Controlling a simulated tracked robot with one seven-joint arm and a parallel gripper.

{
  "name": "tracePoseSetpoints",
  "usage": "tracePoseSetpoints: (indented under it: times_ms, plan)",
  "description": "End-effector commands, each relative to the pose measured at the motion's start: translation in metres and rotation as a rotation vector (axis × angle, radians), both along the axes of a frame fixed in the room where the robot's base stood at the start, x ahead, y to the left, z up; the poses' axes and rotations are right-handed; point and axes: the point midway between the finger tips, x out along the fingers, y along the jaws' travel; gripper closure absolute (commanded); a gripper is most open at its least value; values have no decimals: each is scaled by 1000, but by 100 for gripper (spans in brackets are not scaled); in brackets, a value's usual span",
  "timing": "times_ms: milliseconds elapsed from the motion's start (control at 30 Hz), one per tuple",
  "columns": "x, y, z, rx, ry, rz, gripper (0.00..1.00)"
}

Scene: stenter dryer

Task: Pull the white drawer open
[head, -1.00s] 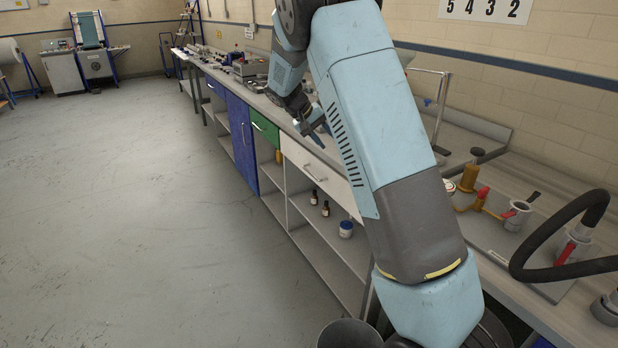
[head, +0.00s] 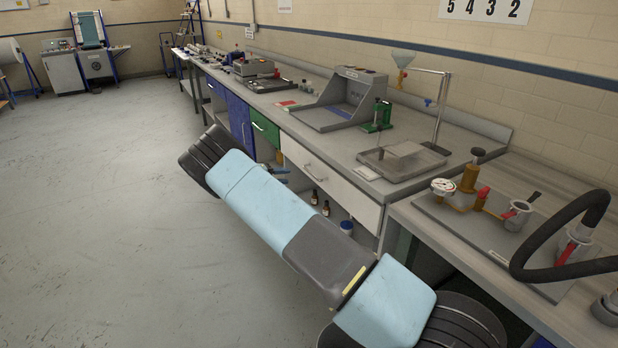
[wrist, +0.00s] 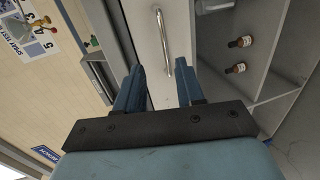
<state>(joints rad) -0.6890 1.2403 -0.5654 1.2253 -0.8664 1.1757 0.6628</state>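The white drawer (head: 330,182) is in the bench front, right of a green drawer; its front looks flush with the bench. Its bar handle (head: 314,173) is on the front. In the wrist view, the white drawer front (wrist: 150,55) fills the upper middle, and the silver handle (wrist: 163,42) runs nearly upright in the picture. My gripper (wrist: 160,68) is open, with one blue finger on each side of the handle's line. The handle's lower end shows in the gap; I cannot tell whether the fingers reach past it. In the head view my arm hides most of the gripper.
Brown bottles (head: 320,202) stand on the open shelf below the drawer, also seen in the wrist view (wrist: 238,55). A glass-sided tray (head: 402,160) and a grey box device (head: 345,100) stand on the bench top. The floor left of the bench is clear.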

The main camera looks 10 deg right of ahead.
Motion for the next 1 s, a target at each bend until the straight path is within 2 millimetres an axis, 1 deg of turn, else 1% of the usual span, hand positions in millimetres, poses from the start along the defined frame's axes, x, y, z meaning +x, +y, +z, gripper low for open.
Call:
tracePoseSetpoints:
  times_ms: [33,133,267,467,800,1000]
  plan:
    - [1,4,-5,-14,-2,10,62]
    - [3,8,-10,-29,-6,22,62]
    - [6,1,-13,-33,-7,23,62]
    - [14,-26,-19,-33,-6,22,62]
    - [32,-82,-31,-31,-7,21,62]
    - [40,-107,-37,-31,-6,21,62]
